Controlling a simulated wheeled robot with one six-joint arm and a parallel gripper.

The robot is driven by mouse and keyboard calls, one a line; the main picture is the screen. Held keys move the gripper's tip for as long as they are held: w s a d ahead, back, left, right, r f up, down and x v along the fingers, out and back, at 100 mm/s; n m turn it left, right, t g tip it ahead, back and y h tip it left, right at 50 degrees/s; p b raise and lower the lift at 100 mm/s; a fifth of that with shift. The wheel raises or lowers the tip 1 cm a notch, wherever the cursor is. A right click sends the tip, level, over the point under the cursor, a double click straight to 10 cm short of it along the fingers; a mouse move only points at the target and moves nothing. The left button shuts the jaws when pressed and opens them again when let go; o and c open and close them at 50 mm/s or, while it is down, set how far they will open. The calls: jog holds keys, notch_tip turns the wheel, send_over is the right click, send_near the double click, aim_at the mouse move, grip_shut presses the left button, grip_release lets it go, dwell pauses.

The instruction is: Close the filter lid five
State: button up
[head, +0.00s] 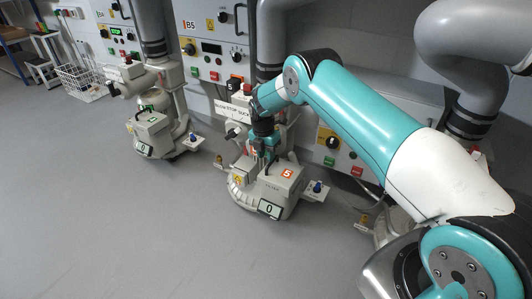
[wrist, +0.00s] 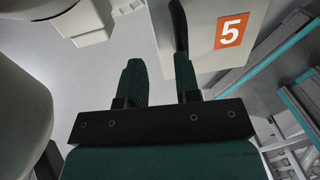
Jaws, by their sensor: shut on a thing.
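The blower with filter lid five (head: 287,173) stands on the floor in the middle of the head view. Its pale top bears an orange 5, which also shows on the lid in the wrist view (wrist: 230,30). A dark upright handle (wrist: 180,28) runs along the lid's left side there and meets my right finger. My gripper (head: 266,152) is above the lid, pointing down, shut on the handle. Its green fingers (wrist: 161,65) stand apart in the wrist view, with the grip only partly visible. The lid looks nearly level; I cannot tell whether it is fully seated.
Another blower (head: 155,133) stands to the left, and part of a third (head: 395,228) shows behind my arm at right. Control cabinets (head: 212,50) line the back wall. A wire basket (head: 82,82) stands far left. The grey floor (head: 110,225) in front is clear.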

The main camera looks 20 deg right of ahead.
jog(key=shift+s+a+f, duration=0.1)
jog(key=shift+s+f, duration=0.15)
jog(key=shift+f, duration=0.35)
jog(key=shift+s+a+f, duration=0.1)
jog(key=shift+s+f, duration=0.1)
jog(key=shift+f, duration=0.4)
jog(key=r+p, duration=0.2)
jog(key=r, duration=0.5)
jog(key=r+p, duration=0.2)
jog(key=r, duration=0.6)
jog(key=w+r+p, duration=0.1)
jog(key=r+p, duration=0.2)
jog(key=r, duration=0.4)
jog(key=shift+d+r, duration=0.15)
jog(key=shift+r, duration=0.1)
grip_shut()
